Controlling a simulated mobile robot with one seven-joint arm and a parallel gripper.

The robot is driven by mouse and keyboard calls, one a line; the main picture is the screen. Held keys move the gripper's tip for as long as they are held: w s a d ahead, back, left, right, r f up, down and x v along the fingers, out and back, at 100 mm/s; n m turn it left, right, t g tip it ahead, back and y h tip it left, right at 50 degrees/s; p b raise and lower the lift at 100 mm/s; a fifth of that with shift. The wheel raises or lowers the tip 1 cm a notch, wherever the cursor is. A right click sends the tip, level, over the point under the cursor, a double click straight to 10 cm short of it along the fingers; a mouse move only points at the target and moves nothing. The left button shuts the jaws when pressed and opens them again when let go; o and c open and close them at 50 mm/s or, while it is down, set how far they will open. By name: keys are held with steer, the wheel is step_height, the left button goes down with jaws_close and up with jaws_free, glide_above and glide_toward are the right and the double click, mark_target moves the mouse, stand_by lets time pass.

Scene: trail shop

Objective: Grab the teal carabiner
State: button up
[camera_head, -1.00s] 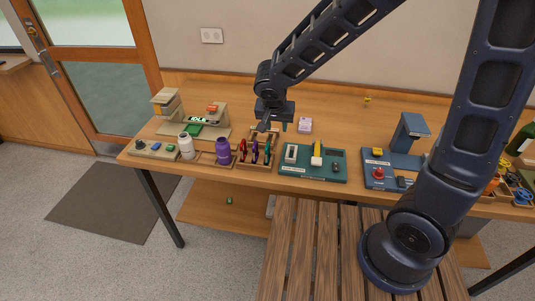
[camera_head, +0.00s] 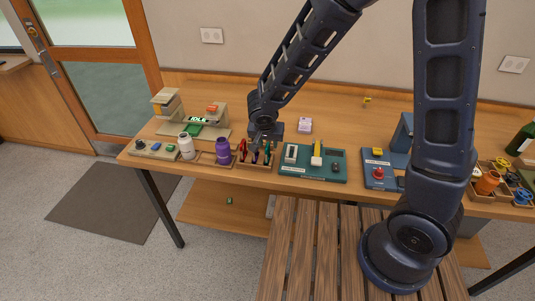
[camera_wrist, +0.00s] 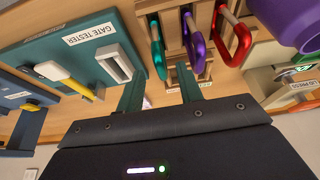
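The teal carabiner (camera_wrist: 157,48) hangs in a wooden rack (camera_wrist: 172,24), left of a purple carabiner (camera_wrist: 193,42) and a red one (camera_wrist: 232,36) in the wrist view. In the head view the teal carabiner (camera_head: 268,154) is at the rack's right end, partly behind my fingers. My gripper (camera_wrist: 160,84) is open, its two fingers apart with nothing held between them. The carabiner shows ahead of the gap between the fingertips, not between them. In the head view my gripper (camera_head: 264,147) is low over the rack.
A green gate tester board (camera_head: 312,174) stands right of the rack. A purple bottle (camera_head: 223,152) and a white bottle (camera_head: 186,146) stand to its left. A pink box (camera_head: 305,125) sits behind the tester. The back of the table is mostly clear.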

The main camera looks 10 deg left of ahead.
steer(key=shift+x, duration=1.9)
steer(key=shift+a, duration=0.15)
jaws_close()
steer(key=shift+r, duration=0.1)
